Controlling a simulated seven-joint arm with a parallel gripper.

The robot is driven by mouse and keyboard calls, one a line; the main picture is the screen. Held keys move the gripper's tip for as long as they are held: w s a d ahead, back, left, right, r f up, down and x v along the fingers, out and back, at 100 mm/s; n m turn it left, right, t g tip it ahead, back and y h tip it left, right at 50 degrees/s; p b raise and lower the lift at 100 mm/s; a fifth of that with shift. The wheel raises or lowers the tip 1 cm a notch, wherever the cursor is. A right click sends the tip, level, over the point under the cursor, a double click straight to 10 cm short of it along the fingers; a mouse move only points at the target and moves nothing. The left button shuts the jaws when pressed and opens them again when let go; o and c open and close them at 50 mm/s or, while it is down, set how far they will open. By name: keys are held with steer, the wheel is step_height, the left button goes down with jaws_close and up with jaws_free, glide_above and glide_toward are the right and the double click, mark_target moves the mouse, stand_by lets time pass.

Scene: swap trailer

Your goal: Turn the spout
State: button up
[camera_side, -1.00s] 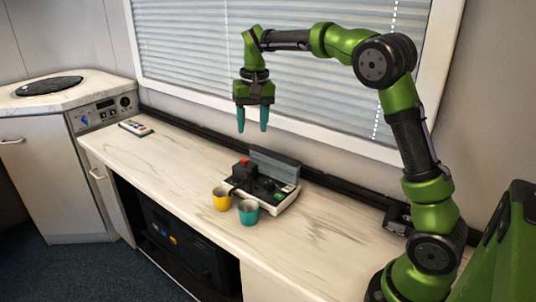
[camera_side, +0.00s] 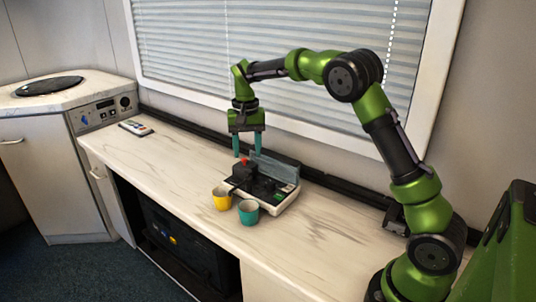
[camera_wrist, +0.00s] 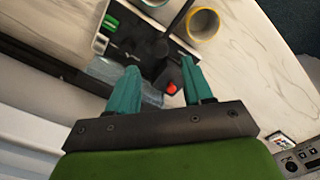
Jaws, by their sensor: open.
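The coffee machine (camera_side: 287,198) sits on the counter, a low white and black unit with a grey back panel. A dark block with a red top (camera_side: 244,162), which may be the spout, stands at its left side; the red part also shows in the wrist view (camera_wrist: 172,88). A yellow cup (camera_side: 222,200) and a teal cup (camera_side: 248,212) stand in front of the machine. My gripper (camera_side: 246,152) points down with its teal fingers apart and empty, just above the red-topped block. In the wrist view the gripper (camera_wrist: 166,72) has the red part between its fingers, farther away.
The pale marble counter (camera_side: 180,165) is clear on the left and right of the machine. The blinds and window frame (camera_side: 290,115) rise close behind. The counter's front edge lies near the cups.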

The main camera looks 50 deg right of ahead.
mark_target(248, 170)
step_height(248, 170, down, 6)
steer(key=shift+r, duration=0.1)
steer(key=shift+c, duration=0.5)
jaws_close()
